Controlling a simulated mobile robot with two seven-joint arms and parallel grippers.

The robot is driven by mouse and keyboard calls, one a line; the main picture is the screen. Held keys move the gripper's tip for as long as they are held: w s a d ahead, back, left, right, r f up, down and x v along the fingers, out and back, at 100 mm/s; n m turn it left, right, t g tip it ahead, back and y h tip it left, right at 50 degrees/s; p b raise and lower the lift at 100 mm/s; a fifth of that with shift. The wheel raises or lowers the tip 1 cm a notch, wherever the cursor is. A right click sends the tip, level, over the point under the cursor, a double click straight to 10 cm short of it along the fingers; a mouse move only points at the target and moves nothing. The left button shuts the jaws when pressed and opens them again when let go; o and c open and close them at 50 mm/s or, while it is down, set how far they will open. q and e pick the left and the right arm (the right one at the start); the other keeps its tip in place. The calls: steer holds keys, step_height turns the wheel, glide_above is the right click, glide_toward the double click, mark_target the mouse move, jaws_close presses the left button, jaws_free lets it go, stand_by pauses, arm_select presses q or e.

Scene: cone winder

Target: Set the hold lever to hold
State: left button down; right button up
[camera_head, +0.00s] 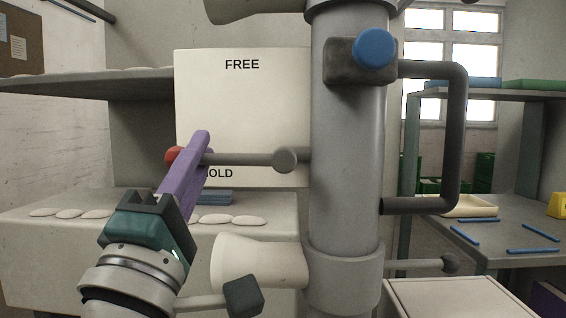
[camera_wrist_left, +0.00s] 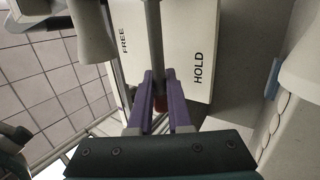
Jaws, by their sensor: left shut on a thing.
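The hold lever (camera_head: 245,159) is a dark grey rod with a red knob (camera_head: 173,156) at its left end. It reaches left from a pivot on the grey column and lies nearly level, just above the word HOLD on the white label plate (camera_head: 242,105). FREE is printed near the plate's top. My left gripper (camera_head: 197,160), with purple fingers, is shut on the lever near the red knob; a finger covers the H of HOLD. In the left wrist view the rod (camera_wrist_left: 155,45) runs between the two fingers (camera_wrist_left: 158,95). My right gripper is not in view.
A cream cone (camera_head: 258,260) sticks out left of the column (camera_head: 346,180), below the lever. A bent dark pipe (camera_head: 458,135) is on the column's right. A grey shelf (camera_head: 85,88) stands behind at left, and a bench (camera_head: 520,240) with blue strips at right.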

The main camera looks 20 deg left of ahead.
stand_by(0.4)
arm_select(q)
steer(key=c, duration=0.8)
jaws_free()
steer(key=shift+f, duration=0.1)
steer(key=shift+c, duration=0.2)
steer(key=b+v, duration=0.1)
steer(key=v, duration=0.9)
steer(key=shift+b, duration=0.4)
